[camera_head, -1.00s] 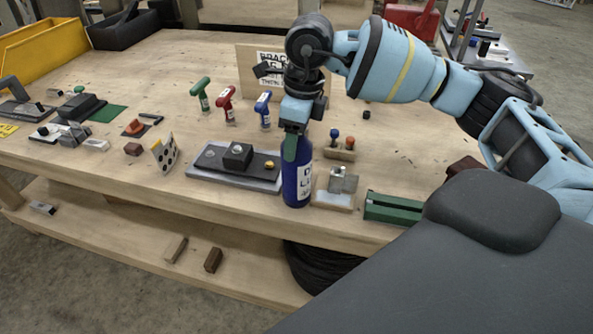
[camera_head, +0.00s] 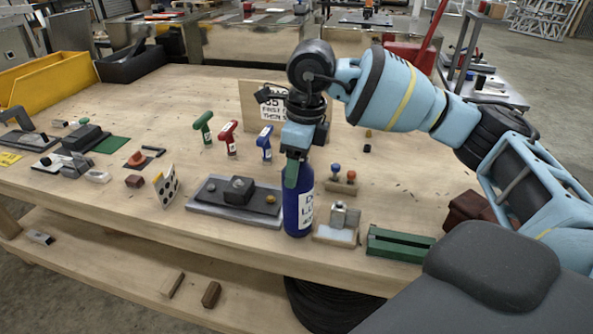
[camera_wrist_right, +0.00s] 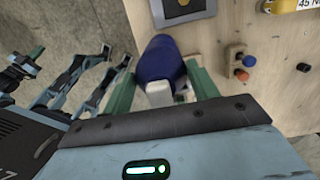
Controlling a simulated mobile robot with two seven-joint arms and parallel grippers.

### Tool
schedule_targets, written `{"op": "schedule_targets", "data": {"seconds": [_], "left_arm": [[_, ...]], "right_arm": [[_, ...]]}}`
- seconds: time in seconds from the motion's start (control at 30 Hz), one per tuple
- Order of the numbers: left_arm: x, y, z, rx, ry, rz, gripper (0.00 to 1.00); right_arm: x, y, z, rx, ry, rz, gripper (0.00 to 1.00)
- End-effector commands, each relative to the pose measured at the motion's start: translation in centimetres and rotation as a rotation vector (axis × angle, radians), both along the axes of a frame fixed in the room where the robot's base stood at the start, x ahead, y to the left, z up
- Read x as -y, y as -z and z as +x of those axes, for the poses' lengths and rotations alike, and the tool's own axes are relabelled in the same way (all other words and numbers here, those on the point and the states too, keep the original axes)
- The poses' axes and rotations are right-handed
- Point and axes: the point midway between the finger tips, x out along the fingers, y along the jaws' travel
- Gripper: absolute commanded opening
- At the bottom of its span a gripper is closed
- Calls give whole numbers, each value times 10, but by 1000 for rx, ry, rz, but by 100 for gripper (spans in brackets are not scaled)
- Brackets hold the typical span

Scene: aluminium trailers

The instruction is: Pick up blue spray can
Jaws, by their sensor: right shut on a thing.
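The blue spray can (camera_head: 299,212) stands upright at the front edge of the wooden workbench, with a white label on its side. My right gripper (camera_head: 292,170) comes down from above and is shut on the upper part of the can. In the right wrist view the can (camera_wrist_right: 161,58) sits between the two green fingers (camera_wrist_right: 162,88), its white nozzle towards the palm. I cannot tell whether the can's base touches the bench. My left gripper is not in view.
A grey plate with a black block (camera_head: 214,205) lies left of the can. A small fixture (camera_head: 338,225) and a green channel block (camera_head: 398,244) are close on its right. Green (camera_head: 204,127), red (camera_head: 229,136) and blue (camera_head: 264,142) trigger-shaped tools stand behind.

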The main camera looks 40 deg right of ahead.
Motion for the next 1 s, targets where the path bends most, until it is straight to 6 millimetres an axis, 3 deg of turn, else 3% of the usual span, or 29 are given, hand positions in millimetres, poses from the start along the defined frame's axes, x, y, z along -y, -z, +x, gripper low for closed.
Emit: {"op": "schedule_targets", "data": {"seconds": [0.17,0.47,1.0], "left_arm": [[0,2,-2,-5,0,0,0],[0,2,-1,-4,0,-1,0],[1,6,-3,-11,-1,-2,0]], "right_arm": [[0,-15,1,2,0,1,8],[-13,-16,-24,0,-3,0,8],[-64,-26,-120,1,-5,0,8]]}}
